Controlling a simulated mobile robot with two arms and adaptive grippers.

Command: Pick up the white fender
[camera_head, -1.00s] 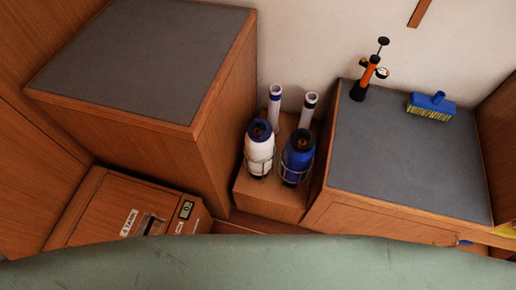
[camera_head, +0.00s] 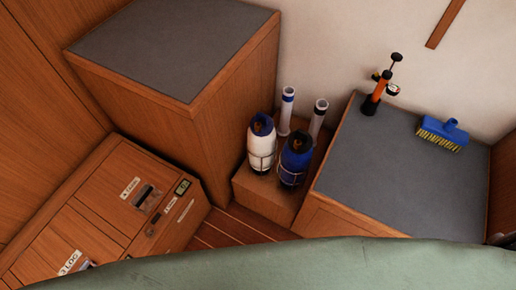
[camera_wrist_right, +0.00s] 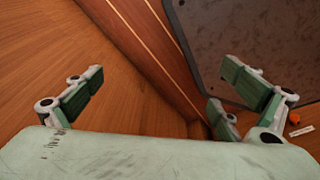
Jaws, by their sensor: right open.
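The white fender (camera_head: 262,150) stands upright in a wire holder on a low wooden box, in the middle of the head view. It has a dark blue top. A blue fender (camera_head: 295,160) stands in a like holder just to its right. My right gripper (camera_wrist_right: 160,95) shows in the right wrist view with its fingers wide apart and nothing between them. Neither fender shows in that view. My left gripper is in neither view.
A tall grey-topped cabinet (camera_head: 173,45) stands left of the fenders. A grey-topped counter (camera_head: 400,185) to the right bears an orange pump (camera_head: 376,92) and a blue brush (camera_head: 442,134). Two white tubes stand behind the fenders. A wooden locker (camera_head: 110,210) lies front left.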

